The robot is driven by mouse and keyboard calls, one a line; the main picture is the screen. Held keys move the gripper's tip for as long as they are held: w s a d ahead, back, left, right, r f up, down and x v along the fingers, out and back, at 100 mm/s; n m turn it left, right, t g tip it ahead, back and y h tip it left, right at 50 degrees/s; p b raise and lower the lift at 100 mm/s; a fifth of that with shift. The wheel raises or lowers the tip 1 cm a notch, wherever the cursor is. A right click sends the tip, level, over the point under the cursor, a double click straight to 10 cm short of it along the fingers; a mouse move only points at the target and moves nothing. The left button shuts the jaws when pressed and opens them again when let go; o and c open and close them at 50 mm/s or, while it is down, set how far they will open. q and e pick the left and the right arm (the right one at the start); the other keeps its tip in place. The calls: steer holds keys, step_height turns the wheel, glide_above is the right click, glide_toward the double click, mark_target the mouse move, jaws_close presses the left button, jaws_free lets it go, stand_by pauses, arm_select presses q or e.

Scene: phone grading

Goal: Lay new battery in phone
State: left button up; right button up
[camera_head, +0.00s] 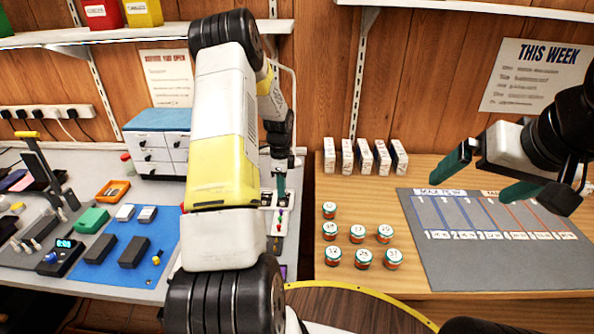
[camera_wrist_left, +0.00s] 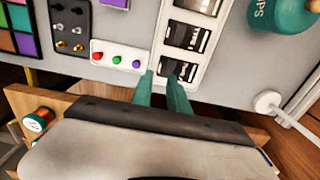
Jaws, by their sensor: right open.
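My left gripper (camera_head: 279,187) points down over the right end of the grey bench; its teal fingers (camera_wrist_left: 163,84) are a small gap apart in the left wrist view. I cannot tell whether anything is between them. A white tray (camera_wrist_left: 157,45) with dark, labelled rectangular pieces (camera_wrist_left: 187,36) in its slots lies by the fingertips. They may be batteries; the labels are too small to read. I cannot single out the phone for certain; two dark blocks (camera_head: 133,252) lie on the blue mat (camera_head: 163,228). My right gripper (camera_head: 487,172) is open and empty above the grey sorting mat (camera_head: 430,262).
A white strip with coloured buttons (camera_wrist_left: 120,57) sits beside the tray. Several small jars (camera_head: 358,235) and white boxes (camera_head: 367,157) stand on the wooden table (camera_head: 405,181). A drawer unit (camera_head: 158,142) stands behind the blue mat. My left arm hides the bench middle.

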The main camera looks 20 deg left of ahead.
arm_select(q)
steer(key=shift+f, duration=2.55)
jaws_close()
steer(key=shift+r, duration=0.1)
steer(key=shift+r, duration=2.4)
steer(key=shift+d, duration=0.1)
